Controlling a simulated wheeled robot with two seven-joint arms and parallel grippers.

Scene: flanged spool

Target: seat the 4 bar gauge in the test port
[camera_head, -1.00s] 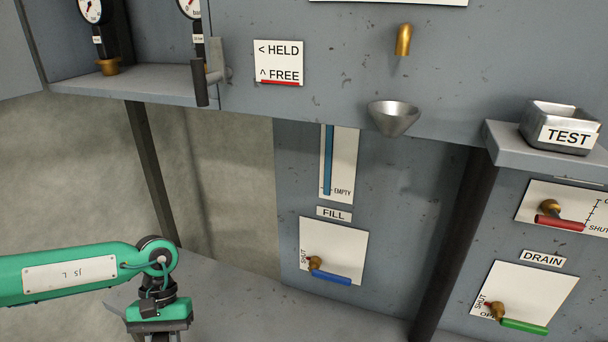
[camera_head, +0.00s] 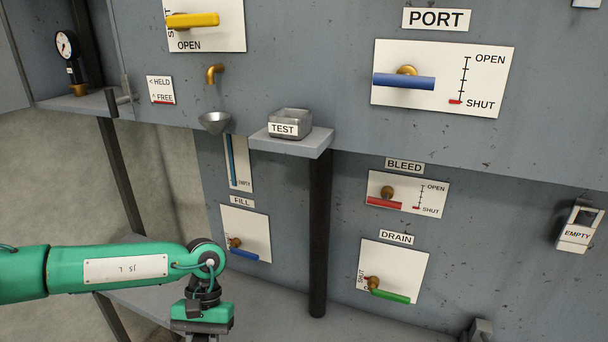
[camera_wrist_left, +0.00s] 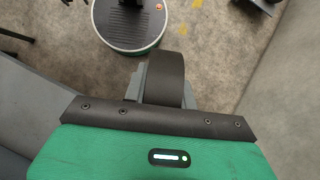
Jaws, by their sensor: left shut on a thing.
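My left gripper (camera_head: 203,322) is at the bottom of the head view, low in front of the panel, with its fingertips cut off. In the left wrist view its grey fingers are shut on a dark rounded thing (camera_wrist_left: 166,78). No dial face shows there, so I cannot tell whether it is the 4 bar gauge. A metal cup labelled TEST (camera_head: 290,122) sits on a small ledge, above and right of the gripper. A white-faced gauge (camera_head: 66,46) stands upright on the left shelf; its marking is too small to read. My right gripper is not in view.
A PORT plate has a blue lever (camera_head: 404,82). A funnel (camera_head: 215,122) hangs under a brass spout (camera_head: 214,73). FILL (camera_head: 247,250), BLEED (camera_head: 384,202) and DRAIN (camera_head: 390,295) levers are lower. A dark post (camera_head: 318,235) stands under the ledge. An EMPTY holder (camera_head: 578,232) is at right.

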